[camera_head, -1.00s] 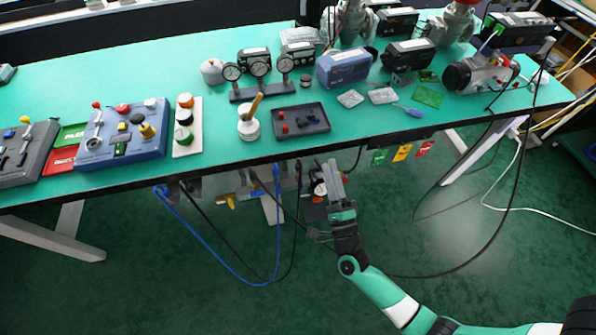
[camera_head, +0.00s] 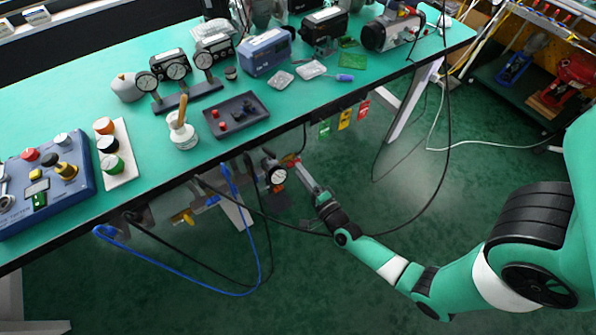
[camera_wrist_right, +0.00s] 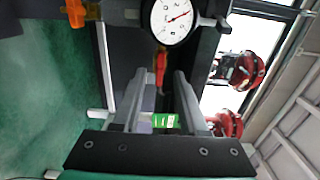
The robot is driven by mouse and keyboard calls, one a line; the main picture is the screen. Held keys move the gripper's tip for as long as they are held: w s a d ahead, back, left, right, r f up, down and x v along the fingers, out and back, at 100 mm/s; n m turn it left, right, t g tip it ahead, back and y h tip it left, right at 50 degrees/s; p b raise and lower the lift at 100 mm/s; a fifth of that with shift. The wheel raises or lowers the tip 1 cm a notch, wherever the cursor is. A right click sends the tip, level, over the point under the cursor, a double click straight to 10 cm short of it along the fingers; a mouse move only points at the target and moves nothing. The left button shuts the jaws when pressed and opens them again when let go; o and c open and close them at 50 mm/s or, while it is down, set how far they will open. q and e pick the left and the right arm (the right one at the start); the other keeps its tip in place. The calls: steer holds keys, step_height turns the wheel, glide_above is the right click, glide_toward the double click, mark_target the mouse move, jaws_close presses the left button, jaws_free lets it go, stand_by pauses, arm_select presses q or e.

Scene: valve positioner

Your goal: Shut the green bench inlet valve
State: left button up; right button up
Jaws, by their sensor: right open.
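My right gripper (camera_head: 299,168) is below the bench's front edge, beside a round white gauge (camera_head: 277,176). In the right wrist view the gripper (camera_wrist_right: 158,78) is open, with a finger on either side of a gap. A small green label (camera_wrist_right: 165,121) shows low between the fingers, and a red lever-like part (camera_wrist_right: 161,66) shows beyond the tips. I cannot tell whether either belongs to the green inlet valve, and I see no clear green handle. My left gripper is not in view.
The green bench top (camera_head: 75,105) carries a blue control box (camera_head: 75,170), gauges and a dark tray (camera_head: 236,115). Blue hose (camera_head: 262,240) and black cables hang under it, near a yellow handle (camera_head: 182,217). Green, yellow and red tags (camera_head: 344,118) hang at the front edge.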

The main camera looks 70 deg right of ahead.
steer(key=shift+x, duration=1)
jaws_close()
